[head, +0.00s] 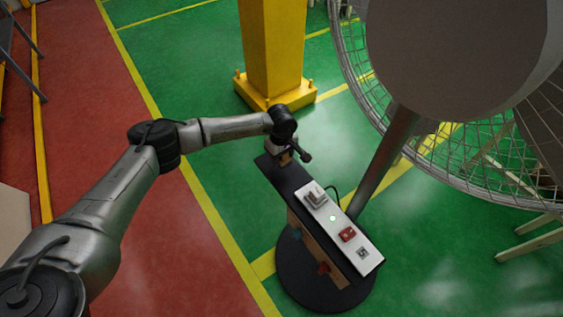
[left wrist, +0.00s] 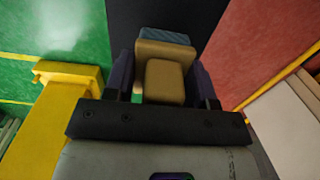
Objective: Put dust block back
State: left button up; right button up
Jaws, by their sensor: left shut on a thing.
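The dust block is tan with a blue-grey layer at its far end, and it shows in the left wrist view (left wrist: 165,80). My left gripper (left wrist: 165,88) is shut on it, with one dark finger on each side. In the head view my left gripper (head: 286,157) is at the far end of the black-topped stand (head: 285,178). A small bit of the tan block (head: 285,159) shows under it. I cannot tell whether the block touches the stand's top. My right gripper is not in view.
A white panel (head: 332,218) with a grey switch (head: 315,196) and a red button (head: 347,234) lies on the stand's nearer part. A large caged fan (head: 400,155) stands at the right, its pole close to the stand. A yellow column (head: 272,50) stands behind.

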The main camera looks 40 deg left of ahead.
aim_at(282, 161)
pick_arm(q)
notch_tip(282, 161, down, 3)
jog(key=shift+r+b, duration=0.15)
jog(key=shift+b, duration=0.45)
jog(key=shift+f, duration=0.4)
jog(key=o, duration=0.8)
notch_tip(282, 161, up, 10)
jog(key=p, duration=0.4)
jog(key=shift+r, duration=0.25)
jog(key=shift+r+p, duration=0.55)
jog(key=shift+r, duration=0.3)
